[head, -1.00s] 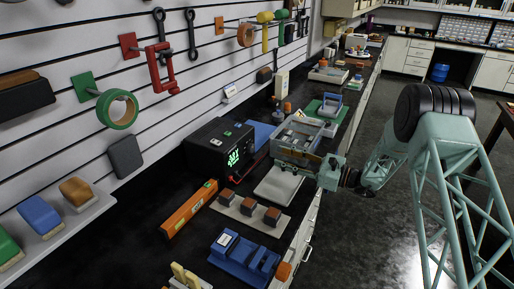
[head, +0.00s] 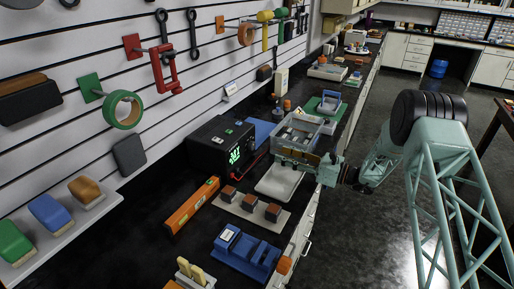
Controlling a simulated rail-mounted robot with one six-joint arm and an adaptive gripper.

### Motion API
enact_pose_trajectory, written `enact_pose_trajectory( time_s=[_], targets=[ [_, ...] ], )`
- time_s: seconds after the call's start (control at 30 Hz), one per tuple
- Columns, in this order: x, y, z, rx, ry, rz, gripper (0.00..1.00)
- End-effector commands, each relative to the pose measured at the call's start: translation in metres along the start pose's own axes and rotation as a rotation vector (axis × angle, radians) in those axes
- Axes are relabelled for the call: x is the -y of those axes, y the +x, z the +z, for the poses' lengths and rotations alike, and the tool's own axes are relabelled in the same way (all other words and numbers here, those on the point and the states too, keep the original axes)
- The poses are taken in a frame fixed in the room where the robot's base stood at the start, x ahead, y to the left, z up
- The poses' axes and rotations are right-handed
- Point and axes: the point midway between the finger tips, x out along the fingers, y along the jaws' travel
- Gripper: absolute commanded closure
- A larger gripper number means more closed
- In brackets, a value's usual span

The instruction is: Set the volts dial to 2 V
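The power supply (head: 209,143) is a black box on the dark bench, left of centre, with lit green digits (head: 235,155) on its front. The digits are too small to read. The front is seen at a steep angle, and I cannot make out the volts dial or its setting. My gripper (head: 277,153) is to the right of the power supply's front, pointing left toward it, with a visible gap between them. It is above the bench, in front of a grey bin. Its fingers are too small and cluttered to tell whether they are open or shut.
The grey bin (head: 325,127) stands just behind my gripper, and a pale tray (head: 279,183) lies below it. An orange level (head: 192,206), a board with dark blocks (head: 238,209) and a blue fixture (head: 245,256) lie nearer. A red cable runs beside the power supply.

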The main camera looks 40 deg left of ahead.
Motion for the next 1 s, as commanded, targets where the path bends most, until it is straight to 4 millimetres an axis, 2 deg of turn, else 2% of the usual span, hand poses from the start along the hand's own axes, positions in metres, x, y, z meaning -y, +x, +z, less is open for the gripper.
enact_pose_trajectory(
  time_s=[0.37,1.0],
  targets=[
    [-0.001,0.031,-0.001,-0.001,0.0,0.001,0.62],
    [0.0,0.113,0.0,-0.001,-0.001,0.0,0.62]
  ],
)
